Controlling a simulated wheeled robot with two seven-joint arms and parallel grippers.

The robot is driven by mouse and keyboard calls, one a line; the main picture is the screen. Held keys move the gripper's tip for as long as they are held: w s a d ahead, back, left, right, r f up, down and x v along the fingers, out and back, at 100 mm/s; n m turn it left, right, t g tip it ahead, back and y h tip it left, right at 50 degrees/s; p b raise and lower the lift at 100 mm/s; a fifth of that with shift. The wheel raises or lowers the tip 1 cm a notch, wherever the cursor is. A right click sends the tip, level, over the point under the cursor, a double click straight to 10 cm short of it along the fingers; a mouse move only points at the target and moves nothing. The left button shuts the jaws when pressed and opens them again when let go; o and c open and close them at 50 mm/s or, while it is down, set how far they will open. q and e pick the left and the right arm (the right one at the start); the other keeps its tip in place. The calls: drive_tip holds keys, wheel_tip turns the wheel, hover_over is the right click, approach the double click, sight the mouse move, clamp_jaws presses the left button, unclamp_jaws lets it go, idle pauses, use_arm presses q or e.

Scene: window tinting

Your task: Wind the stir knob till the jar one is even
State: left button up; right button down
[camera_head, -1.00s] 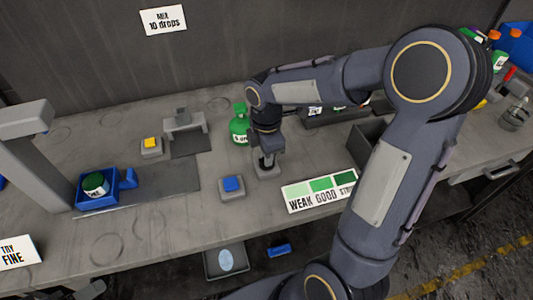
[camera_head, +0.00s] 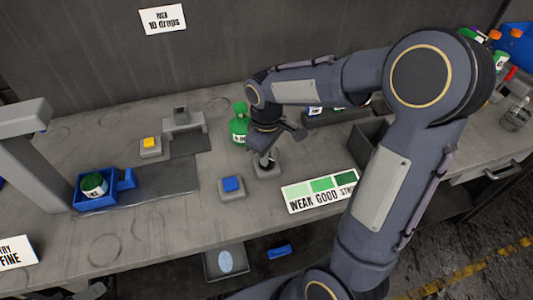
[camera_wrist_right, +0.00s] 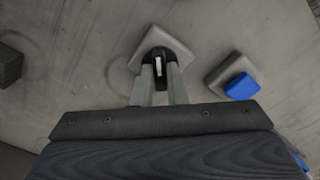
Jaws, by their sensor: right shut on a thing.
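My right gripper (camera_head: 268,160) reaches down to the stir knob on a small grey base (camera_head: 266,171). In the right wrist view, its two fingers (camera_wrist_right: 158,78) are closed around the small knob (camera_wrist_right: 158,67), which shows a pale strip between them. A small green jar (camera_head: 94,184) with a white label sits in a blue holder at the left; whether its contents are even is too small to tell. A green bottle (camera_head: 239,125) stands just behind my right gripper. My left gripper is not in view.
A blue button (camera_head: 231,184) is beside the knob, also in the right wrist view (camera_wrist_right: 241,86). A yellow button (camera_head: 150,143) is farther left. A WEAK GOOD shade card (camera_head: 318,192) lies right of the knob. A grey post (camera_head: 35,155) stands at the left.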

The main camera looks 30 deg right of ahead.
drive_tip(key=m, duration=0.4)
drive_tip(key=shift+m, duration=0.3)
drive_tip(key=m, duration=0.3)
drive_tip(key=shift+m, duration=0.3)
drive_tip(key=m, duration=0.3)
drive_tip(key=shift+m, duration=0.3)
drive_tip(key=m, duration=0.3)
drive_tip(key=shift+m, duration=0.3)
drive_tip(key=m, duration=0.3)
drive_tip(key=shift+r+m+p, duration=0.1)
drive_tip(key=shift+m+p, duration=0.2)
drive_tip(key=shift+m, duration=0.1)
drive_tip(key=m, duration=0.3)
drive_tip(key=shift+m+p, duration=0.3)
drive_tip(key=shift+p, duration=0.1)
drive_tip(key=m, duration=0.2)
drive_tip(key=shift+m+p, duration=0.3)
drive_tip(key=shift+p, duration=0.1)
drive_tip(key=shift+m+p, duration=0.6)
drive_tip(key=shift+m, duration=1.2)
